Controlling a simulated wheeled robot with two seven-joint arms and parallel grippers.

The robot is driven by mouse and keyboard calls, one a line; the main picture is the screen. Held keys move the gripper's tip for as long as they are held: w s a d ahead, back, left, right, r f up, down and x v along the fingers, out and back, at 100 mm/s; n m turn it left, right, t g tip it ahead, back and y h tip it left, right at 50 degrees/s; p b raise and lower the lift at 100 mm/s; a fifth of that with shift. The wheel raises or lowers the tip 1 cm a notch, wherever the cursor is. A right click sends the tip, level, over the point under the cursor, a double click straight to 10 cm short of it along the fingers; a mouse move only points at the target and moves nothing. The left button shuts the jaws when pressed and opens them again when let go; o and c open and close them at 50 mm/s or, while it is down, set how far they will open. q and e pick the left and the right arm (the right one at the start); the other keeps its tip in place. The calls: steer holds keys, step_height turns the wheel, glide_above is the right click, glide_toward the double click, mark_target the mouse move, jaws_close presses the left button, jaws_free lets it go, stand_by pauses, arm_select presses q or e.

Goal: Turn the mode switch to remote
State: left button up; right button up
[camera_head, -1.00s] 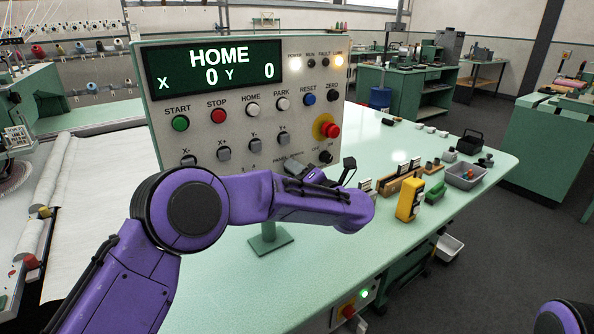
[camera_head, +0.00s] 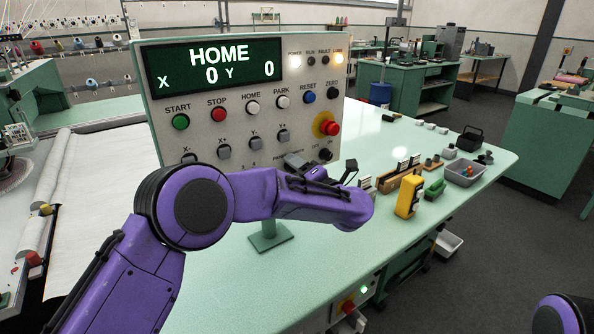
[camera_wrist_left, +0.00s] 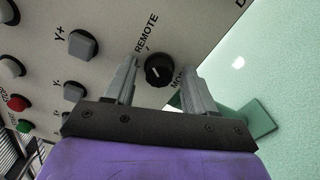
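The mode switch (camera_wrist_left: 159,70) is a small round black knob on the pale control panel, with the word REMOTE printed beside it in the left wrist view. A pale mark shows on the knob; where it points is hard to tell. My left gripper (camera_wrist_left: 158,70) is open, its two grey fingers apart with the knob showing between their tips; contact cannot be told. My right gripper is out of view.
The control panel (camera_head: 225,105) has a display reading HOME, X 0, Y 0. A red emergency button (camera_head: 331,128) and a black knob (camera_head: 326,155) sit close above my left gripper. A yellow device (camera_head: 409,196) stands on the green table (camera_head: 240,290) to the right.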

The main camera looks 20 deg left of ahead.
arm_select(q)
steer(key=b+v, duration=0.2)
steer(key=v, duration=0.8)
steer(key=shift+s+d+b, duration=0.2)
steer(key=shift+b, duration=0.15)
